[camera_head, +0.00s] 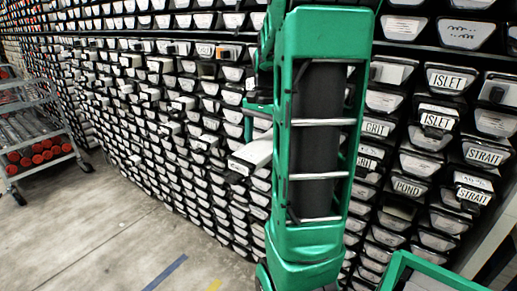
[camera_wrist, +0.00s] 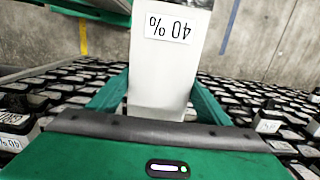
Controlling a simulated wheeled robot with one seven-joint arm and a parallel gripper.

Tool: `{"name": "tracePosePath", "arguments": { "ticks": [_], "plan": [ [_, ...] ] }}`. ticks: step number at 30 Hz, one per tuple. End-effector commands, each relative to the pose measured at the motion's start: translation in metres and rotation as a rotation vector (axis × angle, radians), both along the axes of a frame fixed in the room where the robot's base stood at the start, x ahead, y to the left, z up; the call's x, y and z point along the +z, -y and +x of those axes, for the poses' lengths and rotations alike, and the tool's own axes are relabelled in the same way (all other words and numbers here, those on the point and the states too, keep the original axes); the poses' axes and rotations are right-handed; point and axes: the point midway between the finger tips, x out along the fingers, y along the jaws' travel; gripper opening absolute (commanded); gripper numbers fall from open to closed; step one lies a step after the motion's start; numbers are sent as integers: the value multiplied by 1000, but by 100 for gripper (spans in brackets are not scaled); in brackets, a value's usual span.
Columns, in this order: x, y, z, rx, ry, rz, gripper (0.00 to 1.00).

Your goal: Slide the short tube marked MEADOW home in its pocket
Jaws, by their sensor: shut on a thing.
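My gripper (camera_wrist: 158,102) is shut on a pale white tube (camera_wrist: 165,75) in the wrist view, with one green jaw on each side of it. The tube carries a white label reading "40 %", upside down in the picture.
A wall rack of dark pockets with pale tube ends (camera_head: 485,154) fills the head view; some labels read ISLET, GRIT, POND and STRAIT. Several tubes stick out, including a large white one (camera_head: 252,152). A metal cart (camera_head: 35,125) stands at left. The floor (camera_head: 95,235) between is clear.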

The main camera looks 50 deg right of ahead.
Motion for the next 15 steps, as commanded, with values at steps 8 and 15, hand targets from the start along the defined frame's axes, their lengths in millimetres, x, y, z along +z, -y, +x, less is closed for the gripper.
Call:
{"name": "tracePosePath", "arguments": {
  "ticks": [8,15],
  "plan": [
    [1,6,1,-1,1,-1,11],
    [1,10,1,-1,2,-2,11]
  ]
}}
